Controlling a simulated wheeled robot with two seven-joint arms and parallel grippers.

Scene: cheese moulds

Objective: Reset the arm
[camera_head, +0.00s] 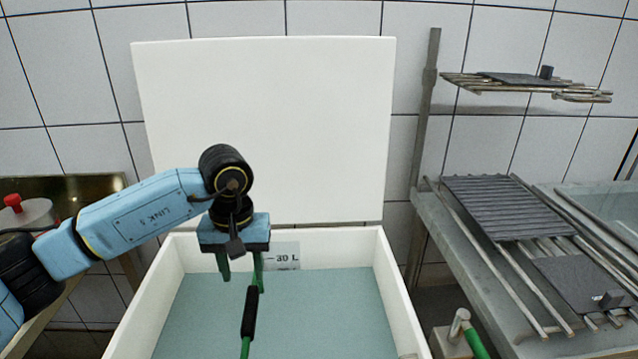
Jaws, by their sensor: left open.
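My left arm comes in from the left, and my left gripper (240,277) hangs pointing down over the white vat (398,304). The gripper is open, with its two green fingers apart. A green rod with a black grip (249,312) stands in the vat just below and beside the right finger. I cannot tell whether the finger touches it. My right gripper is not in view.
The vat holds pale blue-green liquid (330,310), and its white lid (270,120) stands raised behind. At right, a metal table (470,270) carries rods, a ribbed dark mat (505,207) and a dark plate (580,283). A rack shelf (520,85) hangs above. A red-knobbed pot (30,215) is at left.

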